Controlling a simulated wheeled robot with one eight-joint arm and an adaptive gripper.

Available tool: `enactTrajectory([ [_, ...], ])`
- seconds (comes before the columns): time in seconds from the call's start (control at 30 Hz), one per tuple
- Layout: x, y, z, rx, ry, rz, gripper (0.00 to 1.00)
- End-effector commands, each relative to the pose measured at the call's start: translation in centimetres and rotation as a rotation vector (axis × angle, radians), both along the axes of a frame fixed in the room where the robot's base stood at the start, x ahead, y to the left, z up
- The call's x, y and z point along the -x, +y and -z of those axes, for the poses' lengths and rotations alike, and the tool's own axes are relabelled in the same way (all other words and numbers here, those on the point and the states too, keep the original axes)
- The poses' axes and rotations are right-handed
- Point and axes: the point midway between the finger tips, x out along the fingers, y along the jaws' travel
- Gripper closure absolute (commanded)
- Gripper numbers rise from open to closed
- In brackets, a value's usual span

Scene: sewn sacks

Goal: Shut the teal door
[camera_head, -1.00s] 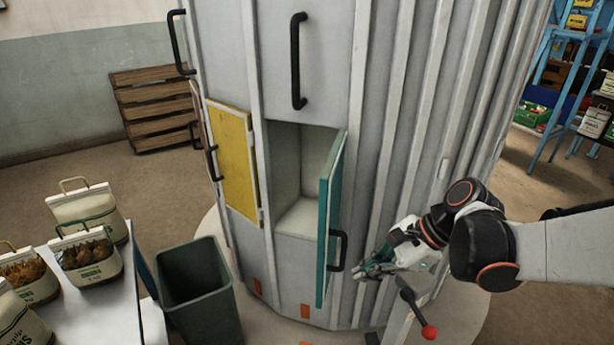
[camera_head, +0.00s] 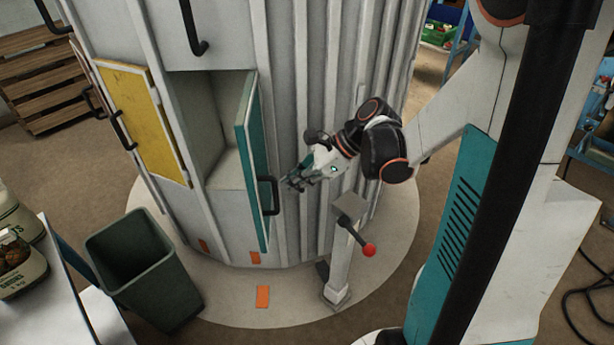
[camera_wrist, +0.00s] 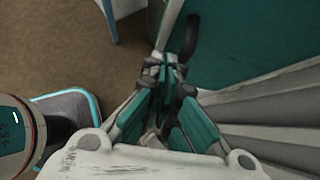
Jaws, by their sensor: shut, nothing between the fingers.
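The teal door (camera_head: 259,165) stands open, hinged at the right side of an empty, pale compartment (camera_head: 216,120) in the tall grey ribbed cabinet. It sticks outward, with a black handle (camera_head: 274,196) on its right-hand face. My gripper (camera_head: 288,182) is shut and empty, just right of the door near the handle. Whether it touches the door cannot be told. In the wrist view the shut fingers (camera_wrist: 168,68) point toward the teal door (camera_wrist: 245,35), with part of the dark handle (camera_wrist: 190,38) close ahead.
A yellow door (camera_head: 142,118) is left of the compartment. A dark green bin (camera_head: 143,262) stands at front left beside a white table (camera_head: 75,285). A post with a red-knobbed lever (camera_head: 369,249) stands below my gripper. Floor in front of the cabinet is mostly clear.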

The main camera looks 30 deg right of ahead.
Motion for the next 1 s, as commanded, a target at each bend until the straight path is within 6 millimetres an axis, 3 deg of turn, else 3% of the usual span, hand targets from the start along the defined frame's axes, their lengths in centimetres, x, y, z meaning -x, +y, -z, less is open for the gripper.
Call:
enactTrajectory([
  [0.1,-0.7,1.6,1.6,0.0,-0.001,-0.005,1.0],
  [0.33,-2.0,4.0,1.3,0.0,0.0,-0.001,1.0],
  [1.0,-2.3,5.4,1.1,0.0,-0.001,0.009,1.0],
])
